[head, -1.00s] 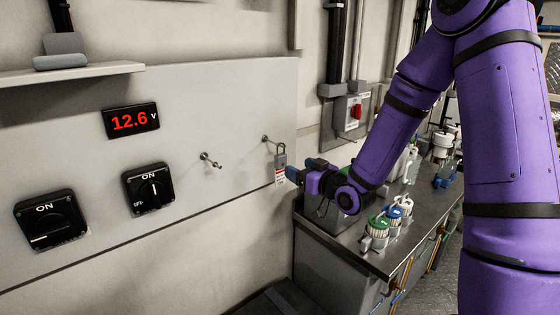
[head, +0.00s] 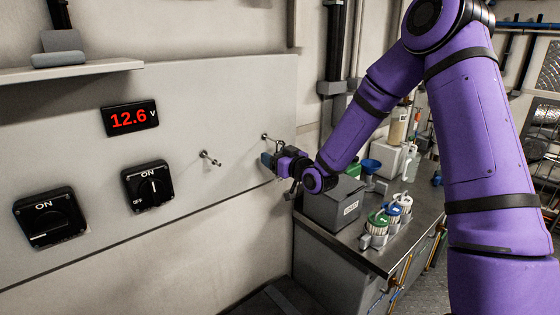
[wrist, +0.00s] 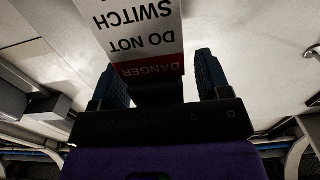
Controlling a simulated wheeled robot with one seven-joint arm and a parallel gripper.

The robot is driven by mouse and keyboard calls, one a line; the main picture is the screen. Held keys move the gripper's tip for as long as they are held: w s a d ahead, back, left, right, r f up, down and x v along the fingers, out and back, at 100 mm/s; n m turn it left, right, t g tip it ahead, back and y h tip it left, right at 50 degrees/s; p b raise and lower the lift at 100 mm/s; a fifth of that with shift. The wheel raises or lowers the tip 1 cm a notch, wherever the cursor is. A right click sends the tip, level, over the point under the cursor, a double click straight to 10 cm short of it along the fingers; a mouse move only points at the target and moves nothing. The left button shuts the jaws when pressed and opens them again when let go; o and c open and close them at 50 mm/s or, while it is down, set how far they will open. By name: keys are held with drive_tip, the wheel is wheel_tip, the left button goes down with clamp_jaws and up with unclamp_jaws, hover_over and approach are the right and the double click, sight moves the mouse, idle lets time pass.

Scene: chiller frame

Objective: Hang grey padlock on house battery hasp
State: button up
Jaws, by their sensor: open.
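The grey padlock (head: 279,146) is at the right-hand peg (head: 265,137) on the wall panel, mostly hidden behind my gripper in the head view. My gripper (head: 268,160) is open there, close to the panel. In the wrist view its two blue fingers stand on either side of the padlock's white and red danger tag (wrist: 140,35). The padlock body does not show clearly there, and I cannot tell whether the fingers touch it. Two black rotary switches, one at the left (head: 50,218) and one in the middle (head: 148,186), are on the panel. I cannot tell which bears the house battery hasp.
A second, empty peg (head: 208,158) sticks out between the middle switch and my gripper. A red 12.6 V display (head: 130,118) is above the switches. A steel counter (head: 385,258) with a grey box (head: 334,203) and several bottles stands at the right.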

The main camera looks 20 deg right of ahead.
drive_tip(key=shift+w, duration=0.1)
drive_tip(key=shift+c, duration=0.4)
drive_tip(key=c, duration=1)
drive_tip(key=shift+c, duration=0.2)
drive_tip(key=shift+r, duration=0.1)
